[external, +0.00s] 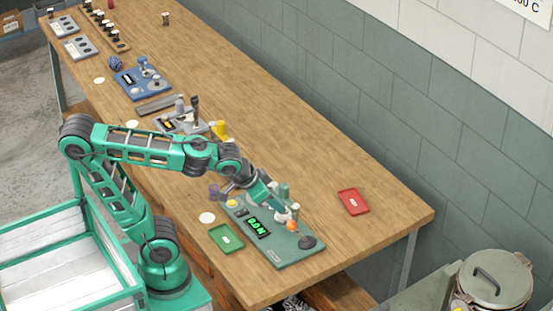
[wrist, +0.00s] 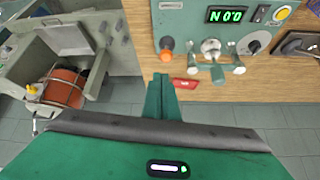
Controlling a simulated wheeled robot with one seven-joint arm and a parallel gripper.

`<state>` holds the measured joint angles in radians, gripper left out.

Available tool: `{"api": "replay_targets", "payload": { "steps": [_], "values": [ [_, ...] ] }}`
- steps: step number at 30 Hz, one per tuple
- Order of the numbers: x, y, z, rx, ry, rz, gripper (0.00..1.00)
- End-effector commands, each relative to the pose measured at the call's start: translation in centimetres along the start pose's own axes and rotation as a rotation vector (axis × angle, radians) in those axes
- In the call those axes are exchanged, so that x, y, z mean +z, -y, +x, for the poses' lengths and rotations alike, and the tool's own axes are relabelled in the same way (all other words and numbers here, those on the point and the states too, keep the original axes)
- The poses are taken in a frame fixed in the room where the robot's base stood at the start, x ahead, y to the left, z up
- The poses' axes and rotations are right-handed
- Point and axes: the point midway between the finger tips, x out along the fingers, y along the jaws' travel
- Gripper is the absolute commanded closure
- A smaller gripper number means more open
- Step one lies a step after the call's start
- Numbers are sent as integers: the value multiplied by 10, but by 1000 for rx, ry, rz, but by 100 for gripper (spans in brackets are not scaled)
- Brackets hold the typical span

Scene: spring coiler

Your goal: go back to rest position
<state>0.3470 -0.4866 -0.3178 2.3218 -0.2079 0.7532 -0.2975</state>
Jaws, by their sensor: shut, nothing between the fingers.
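The green spring coiler (external: 285,252) lies near the front end of the long wooden table, with a lit green display, an orange knob (external: 292,225) and a dark round part. In the wrist view its panel (wrist: 205,35) fills the top, with the orange knob (wrist: 167,44), a silver knob and green-stemmed levers. My gripper (external: 280,208) is low over the right side of the coiler, by its knobs. In the wrist view my green fingers (wrist: 160,82) are together and empty. I cannot tell whether they touch the coiler.
A red tray (external: 353,202) lies right of the coiler and a green tray (external: 226,239) left of it. A grey device (external: 182,122), a yellow part (external: 219,130) and a blue device (external: 142,82) stand farther back. The table's right side is mostly clear. A lidded metal drum (external: 495,280) stands at bottom right.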

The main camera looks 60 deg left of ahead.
Motion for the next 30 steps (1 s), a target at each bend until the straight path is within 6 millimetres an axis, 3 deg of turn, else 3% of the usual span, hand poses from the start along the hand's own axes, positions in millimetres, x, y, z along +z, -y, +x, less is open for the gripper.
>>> {"api": "replay_targets", "payload": {
  "steps": [9,12,14,19,24,27,30],
  "values": [
    [0,0,0,0,0,0,100],
    [9,3,4,-2,28,15,100],
    [25,7,10,-1,74,43,100],
    [105,23,28,29,300,178,100],
    [176,33,28,95,497,302,100],
    [198,35,25,125,559,344,100],
    [206,36,24,138,581,360,100]
  ]
}}
